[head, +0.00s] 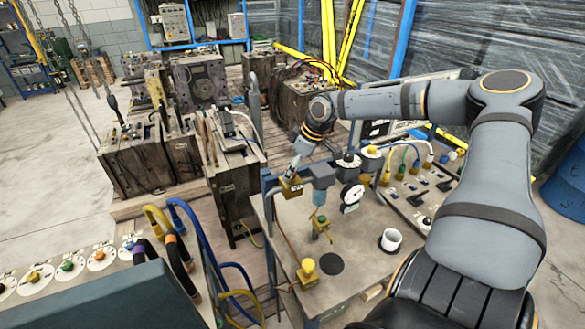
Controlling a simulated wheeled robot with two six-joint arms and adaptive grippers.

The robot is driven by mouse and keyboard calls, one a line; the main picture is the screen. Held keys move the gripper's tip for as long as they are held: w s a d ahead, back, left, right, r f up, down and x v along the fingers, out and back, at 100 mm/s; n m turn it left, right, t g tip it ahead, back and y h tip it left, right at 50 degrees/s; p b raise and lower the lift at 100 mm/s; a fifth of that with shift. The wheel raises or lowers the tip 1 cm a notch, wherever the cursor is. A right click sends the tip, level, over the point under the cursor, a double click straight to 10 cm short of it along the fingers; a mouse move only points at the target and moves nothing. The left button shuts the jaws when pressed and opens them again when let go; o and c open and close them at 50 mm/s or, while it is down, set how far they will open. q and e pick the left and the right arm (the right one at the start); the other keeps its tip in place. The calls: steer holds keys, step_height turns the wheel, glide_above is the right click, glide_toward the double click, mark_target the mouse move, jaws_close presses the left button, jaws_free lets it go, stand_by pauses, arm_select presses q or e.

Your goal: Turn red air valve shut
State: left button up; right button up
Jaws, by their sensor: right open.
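No red valve handle can be made out clearly in the head view. A brass valve block (291,187) sits at the left end of the air fittings on the workbench (350,270), beside a blue-grey filter bowl (320,196) and a white round gauge (352,194). My right gripper (294,173) reaches down from the back to just above the brass block. It is open, and its fingers are small and partly merge with the block, so I cannot tell whether they touch it. A handle there may be hidden by the gripper. My left gripper is out of view.
A panel with hoses and switches (420,190) lies to the right. Heavy mould blocks (150,160) stand behind left. Blue and yellow hoses (205,245) hang at the bench's left.

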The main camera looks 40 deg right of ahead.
steer(key=shift+c, duration=0.2)
steer(key=c, duration=1.1)
